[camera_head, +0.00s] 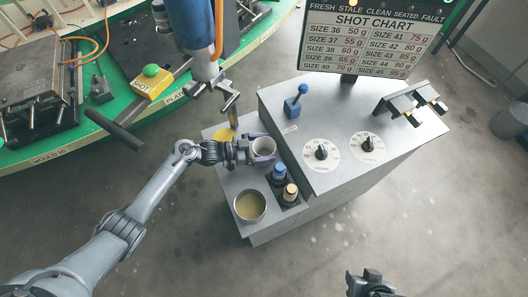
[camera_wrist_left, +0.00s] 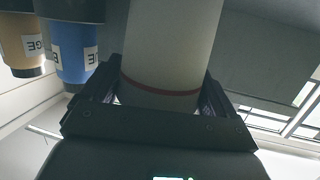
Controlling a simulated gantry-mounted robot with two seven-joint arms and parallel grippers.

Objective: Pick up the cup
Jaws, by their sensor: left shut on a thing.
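The cup (camera_head: 264,146) is white and open at the top. It is at the left side of the grey console, its inside facing the head camera. My left gripper (camera_head: 261,151) is shut on its side, one finger on either side. In the left wrist view the cup (camera_wrist_left: 170,45) fills the middle, with a red line around it, between the fingers of the left gripper (camera_wrist_left: 158,98). Whether its base touches the shelf is hidden. My right gripper (camera_head: 371,285) is at the bottom edge, far from the cup; its finger opening is unclear.
A metal pot (camera_head: 249,206) of tan liquid and blue and tan-topped bottles (camera_head: 284,180) stand close to the cup. The console (camera_head: 345,165) carries dials and a blue lever (camera_head: 296,100). A nozzle (camera_head: 231,101) hangs just behind. A green carousel (camera_head: 60,155) is at left.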

